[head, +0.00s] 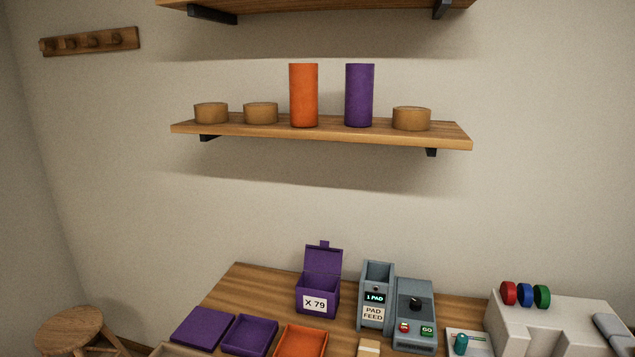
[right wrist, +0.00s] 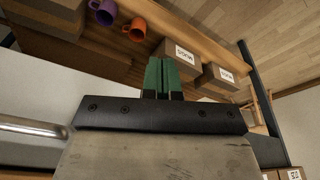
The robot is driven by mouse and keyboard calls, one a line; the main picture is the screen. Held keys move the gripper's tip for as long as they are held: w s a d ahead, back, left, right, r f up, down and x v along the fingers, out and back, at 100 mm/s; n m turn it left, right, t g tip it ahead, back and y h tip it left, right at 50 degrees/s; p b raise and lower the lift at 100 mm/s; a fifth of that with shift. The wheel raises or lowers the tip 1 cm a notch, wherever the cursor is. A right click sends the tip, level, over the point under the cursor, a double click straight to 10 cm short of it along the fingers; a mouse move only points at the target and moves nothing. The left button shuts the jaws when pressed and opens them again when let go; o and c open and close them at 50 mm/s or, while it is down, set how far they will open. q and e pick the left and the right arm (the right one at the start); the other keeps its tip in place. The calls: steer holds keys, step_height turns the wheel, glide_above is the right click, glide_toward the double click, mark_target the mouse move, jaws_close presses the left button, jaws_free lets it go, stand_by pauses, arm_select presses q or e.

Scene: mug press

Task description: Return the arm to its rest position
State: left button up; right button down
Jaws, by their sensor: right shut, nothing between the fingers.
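My right gripper (right wrist: 162,80) shows in the right wrist view as two green fingers side by side, shut and empty. Behind the fingers is a wooden surface with a purple mug (right wrist: 103,11), an orange mug (right wrist: 135,30) and labelled cardboard boxes (right wrist: 179,57). The fingers overlap one box in the picture; I cannot tell how far away it is. Neither gripper shows in the head view.
In the head view, a wooden table (head: 245,283) holds a purple lidded box (head: 318,284), a pad feeder (head: 374,297), purple and orange trays (head: 303,341) and a pale machine (head: 560,318). A wall shelf (head: 330,131) carries orange and purple cylinders. A stool (head: 70,325) stands left.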

steer(key=s+d+f+g, duration=0.1)
steer(key=s+d+f, duration=0.2)
steer(key=s+f, duration=1.3)
steer(key=shift+s+f, duration=0.3)
steer(key=shift+f, duration=0.05)
